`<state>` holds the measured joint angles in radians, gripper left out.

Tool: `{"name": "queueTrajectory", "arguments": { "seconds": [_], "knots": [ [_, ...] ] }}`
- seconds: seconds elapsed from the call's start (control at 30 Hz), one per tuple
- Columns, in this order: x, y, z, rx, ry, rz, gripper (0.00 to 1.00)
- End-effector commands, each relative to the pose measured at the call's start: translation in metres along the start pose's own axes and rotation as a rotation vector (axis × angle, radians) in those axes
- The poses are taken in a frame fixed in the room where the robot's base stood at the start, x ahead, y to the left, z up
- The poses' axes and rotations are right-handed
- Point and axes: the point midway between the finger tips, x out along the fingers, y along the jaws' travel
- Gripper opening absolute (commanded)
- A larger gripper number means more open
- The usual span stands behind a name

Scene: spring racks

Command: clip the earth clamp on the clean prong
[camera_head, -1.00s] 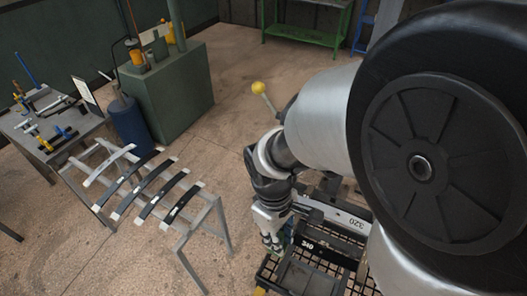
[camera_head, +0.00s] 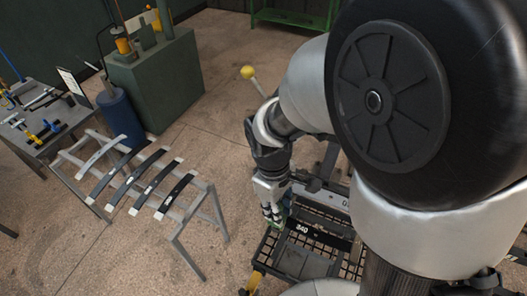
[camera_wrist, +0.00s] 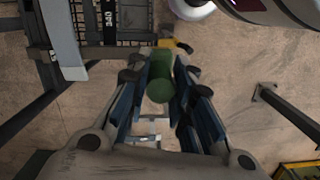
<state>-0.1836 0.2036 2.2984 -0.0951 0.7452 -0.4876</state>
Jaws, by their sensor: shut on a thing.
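My gripper (camera_head: 272,212) hangs low beside the black grated tray, right of the spring rack. In the wrist view my gripper (camera_wrist: 163,98) is shut on a green cylindrical piece (camera_wrist: 160,80), which seems to be part of the earth clamp. The green piece also shows small at the fingertips in the head view (camera_head: 276,222). Its jaws cannot be made out. The rack (camera_head: 205,200) carries several curved dark leaf springs (camera_head: 150,183) and one paler strip (camera_head: 100,155). I cannot tell which part is the clean prong. The held piece is apart from the rack.
The black grated tray (camera_head: 262,250) bears a part marked 340. A lever with a yellow knob (camera_head: 248,72) stands behind my arm. A tool table (camera_head: 50,140), a blue cylinder (camera_head: 120,115) and a green cabinet (camera_head: 160,85) stand at left. Open floor lies between rack and tray.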

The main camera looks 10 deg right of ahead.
Motion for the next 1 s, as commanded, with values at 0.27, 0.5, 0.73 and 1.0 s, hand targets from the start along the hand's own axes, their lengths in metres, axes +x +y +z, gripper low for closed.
{"name": "queueTrajectory", "arguments": {
  "seconds": [0.27, 0.5, 0.73, 1.0],
  "knots": [
    [0.003, 0.022, -0.005, 0.002, 0.0, -0.001, 0.02],
    [0.005, 0.041, -0.009, 0.002, 0.0, -0.001, 0.02],
    [0.007, 0.059, -0.013, 0.002, -0.001, -0.001, 0.02],
    [0.023, 0.068, -0.016, 0.0, -0.001, -0.001, 0.02]
  ]
}}
